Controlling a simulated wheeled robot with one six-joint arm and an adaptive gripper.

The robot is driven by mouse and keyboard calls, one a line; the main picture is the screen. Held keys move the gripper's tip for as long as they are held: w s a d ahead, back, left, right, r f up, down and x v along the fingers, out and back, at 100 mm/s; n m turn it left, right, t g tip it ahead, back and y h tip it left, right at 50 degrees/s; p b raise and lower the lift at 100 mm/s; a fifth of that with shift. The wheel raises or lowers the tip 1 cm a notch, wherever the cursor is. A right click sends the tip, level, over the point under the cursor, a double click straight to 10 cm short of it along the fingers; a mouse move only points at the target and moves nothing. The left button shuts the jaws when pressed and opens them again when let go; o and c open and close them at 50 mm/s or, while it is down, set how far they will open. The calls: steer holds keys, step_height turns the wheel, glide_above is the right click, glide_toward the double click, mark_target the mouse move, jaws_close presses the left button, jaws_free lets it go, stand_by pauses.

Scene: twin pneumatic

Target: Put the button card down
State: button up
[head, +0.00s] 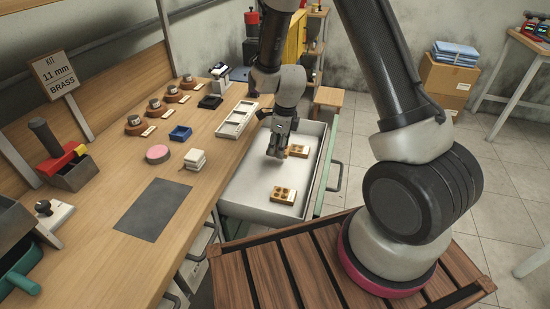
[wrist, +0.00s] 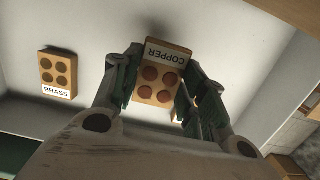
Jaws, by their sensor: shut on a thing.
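My gripper (head: 277,151) is inside the open drawer (head: 245,192), low over its pale floor. In the wrist view my gripper (wrist: 160,88) is shut on the copper button card (wrist: 167,74), a tan block with several reddish-brown buttons and a white COPPER label.
The drawer walls stand close around my gripper; bare floor lies between the cards. The wooden bench (head: 115,262) at left holds a grey mat (head: 154,209), a white tray (head: 237,119), a blue bin (head: 180,133) and a KIT 11 mm BRASS sign (head: 54,75).

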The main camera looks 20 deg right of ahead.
mark_target(278, 163)
steer(key=shift+f, duration=2.25)
steer(key=shift+f, duration=0.1)
steer(key=o, duration=1.1)
steer(key=r, duration=0.4)
steer(key=d+r, duration=0.1)
steer(key=r, duration=0.7)
steer(key=shift+s+d+r, duration=0.15)
steer(key=shift+s+r, duration=0.15)
steer(key=shift+s, duration=0.1)
steer(key=s+d+r+n+t, duration=0.1)
steer(key=s+d+r+n, duration=0.4)
steer(key=s+r+n, duration=0.45)
steer(key=s+d+r+n+t, duration=0.1)
steer(key=s+d+r+n, duration=0.5)
steer(key=r, duration=0.7)
steer(key=s+d+r+n+t+h, duration=0.1)
steer(key=s+r+n, duration=0.1)
steer(key=s+n, duration=0.7)
steer(key=shift+s+d+r, duration=0.15)
steer(key=shift+s+r, duration=0.05)
steer(key=shift+r, duration=0.2)
